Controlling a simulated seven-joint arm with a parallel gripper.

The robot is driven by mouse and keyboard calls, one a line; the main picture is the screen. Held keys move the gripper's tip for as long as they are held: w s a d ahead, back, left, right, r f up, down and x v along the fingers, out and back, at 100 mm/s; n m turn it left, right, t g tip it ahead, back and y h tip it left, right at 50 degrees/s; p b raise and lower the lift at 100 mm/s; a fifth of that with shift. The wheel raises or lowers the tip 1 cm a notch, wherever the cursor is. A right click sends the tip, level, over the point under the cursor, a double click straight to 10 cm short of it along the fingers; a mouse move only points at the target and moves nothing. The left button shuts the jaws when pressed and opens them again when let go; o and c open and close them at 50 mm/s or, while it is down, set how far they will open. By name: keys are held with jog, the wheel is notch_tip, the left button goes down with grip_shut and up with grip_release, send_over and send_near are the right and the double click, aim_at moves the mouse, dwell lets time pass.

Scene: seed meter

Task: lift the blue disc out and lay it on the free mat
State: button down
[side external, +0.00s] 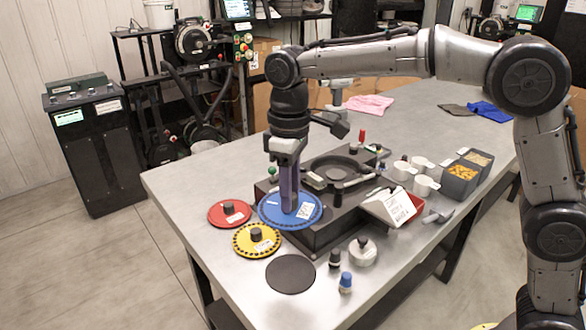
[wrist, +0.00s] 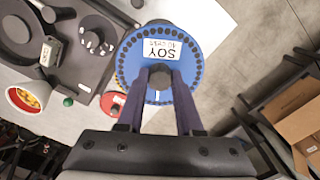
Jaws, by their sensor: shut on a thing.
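The blue disc (side external: 305,217) has a ring of dark holes and a white label reading SOY; it also shows in the wrist view (wrist: 133,65). My gripper (side external: 289,208) points down and is shut on the disc's central knob, with a finger on each side in the wrist view (wrist: 160,78). The disc looks level and clear of the seed meter's round opening (side external: 335,165), over the meter's left end. Its exact height is hard to tell. The free mat (side external: 290,274) is a bare dark circle near the table's front edge, nearer the camera than the disc.
A red disc (side external: 222,222) and a yellow disc (side external: 243,247), each with a dark knob, lie left of the meter. A dark knob (side external: 335,259), a blue-capped piece (side external: 345,285) and a grey knobbed piece (side external: 363,257) stand right of the mat. Seed bins (side external: 460,182) stand further right.

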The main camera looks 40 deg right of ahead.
send_near(291, 272)
notch_tip(291, 272, down, 5)
jog(key=shift+f, duration=0.1)
dwell(0.6)
jog(key=shift+f, duration=0.45)
dwell(0.8)
jog(key=shift+c, duration=1.2)
grip_release()
jog(key=shift+r, duration=3.05)
